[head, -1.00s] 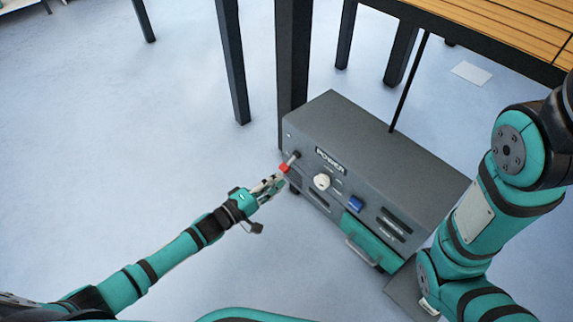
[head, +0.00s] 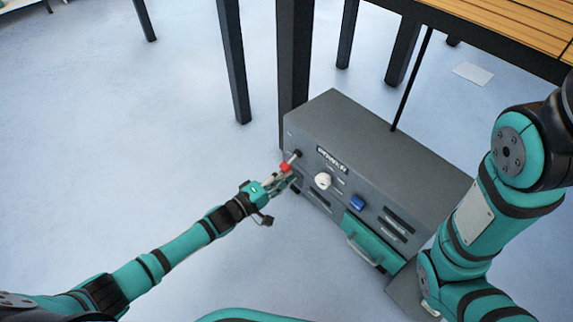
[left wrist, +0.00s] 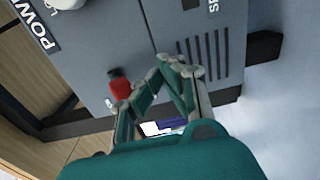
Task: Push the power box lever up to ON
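The grey power box (head: 385,145) stands on the floor beside a dark table leg. Its lever has a red knob (head: 285,167) and sits at the left end of the front face, sticking out and slanting down from its pivot. My left gripper (head: 291,180) is just below the red knob, close to the box front. In the left wrist view my left gripper (left wrist: 167,68) has its fingertips together with nothing between them. The red knob (left wrist: 120,87) is beside the left finger there; whether they touch I cannot tell. My right gripper is not in view.
The box front also carries a white knob (head: 322,180), a blue switch (head: 357,202) and a green drawer (head: 373,243) with a handle. A table (head: 500,35) with dark legs stands above and behind. My right arm is at the right. The floor at left is clear.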

